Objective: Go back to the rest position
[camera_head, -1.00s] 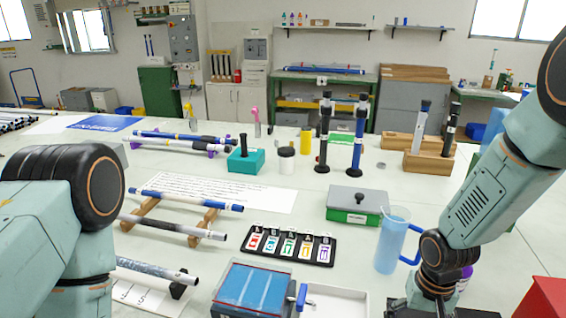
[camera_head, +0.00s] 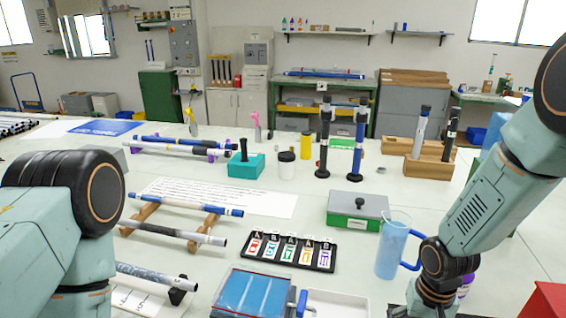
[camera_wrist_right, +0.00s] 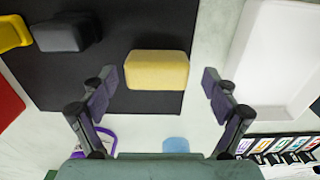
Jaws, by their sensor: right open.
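My right arm comes in from the right in the head view, with its wrist beside the blue jug (camera_head: 394,246). My right gripper is below the lower edge there. In the right wrist view my right gripper (camera_wrist_right: 160,85) is open and empty, its two fingers wide apart. Between and beyond the fingers a yellow block (camera_wrist_right: 156,70) lies on a black mat (camera_wrist_right: 110,97). My left arm's large joint shows at the left of the head view; its gripper is not in view.
A white tray (camera_wrist_right: 275,55) lies near the right finger in the wrist view. The label holder (camera_head: 290,250), green-based box (camera_head: 357,210), rods on wooden rests (camera_head: 185,204) and teal block (camera_head: 246,165) stand on the table. A red object (camera_head: 545,300) is at the lower right.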

